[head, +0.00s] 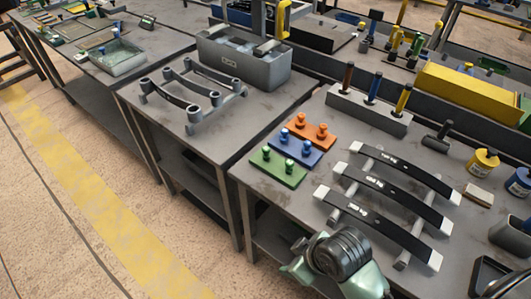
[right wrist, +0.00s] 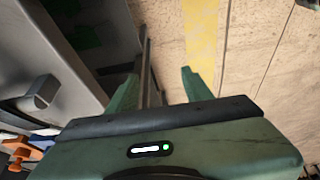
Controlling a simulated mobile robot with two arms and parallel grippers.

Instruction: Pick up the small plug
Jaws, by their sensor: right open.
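Three small plates stand on the right bench: an orange plate (head: 327,143), a blue plate (head: 317,158) and a green plate (head: 265,168). Each bears two upright knobbed plugs, such as the orange plug (head: 300,120). I cannot tell which one is the small plug. My right gripper shows in the right wrist view (right wrist: 160,88), its two green fingers wide apart with nothing between them. In the head view its wrist is at the bench's front edge, below the plates. An orange piece (right wrist: 14,152) shows at the lower left of the wrist view. My left gripper is not in view.
A black spring rack (head: 385,193) lies right of the plates. A grey block with upright tools (head: 370,112) stands behind. Another rack (head: 195,100) and a grey bin (head: 245,65) are on the middle bench. The floor with a yellow stripe (head: 100,195) is clear.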

